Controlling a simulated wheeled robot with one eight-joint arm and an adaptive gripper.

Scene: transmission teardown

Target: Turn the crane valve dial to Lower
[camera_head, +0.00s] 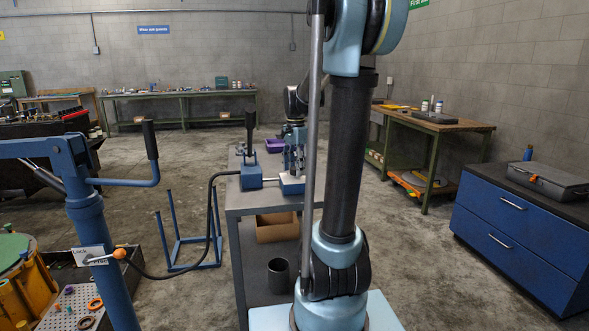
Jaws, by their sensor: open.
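The blue crane (92,225) stands at the left front, with an upright post, an arm to the left and a bent handle with a black grip. A white label plate (90,256) is on its post; its lettering is too small to read surely. The valve dial's lever (103,259) crosses the plate and points right, ending in an orange knob (119,254). I cannot tell which marked setting it is at. My arm rises in front and leaves the top of the picture. I cannot make out my gripper; nothing is seen touching the lever.
A black hose (165,276) runs from near the knob to a blue hand pump (251,177) on the grey bench (245,205). A blue stand (188,235) is on the floor between. A pegboard tray (70,308) and yellow housing (14,285) lie below the crane. Floor behind is open.

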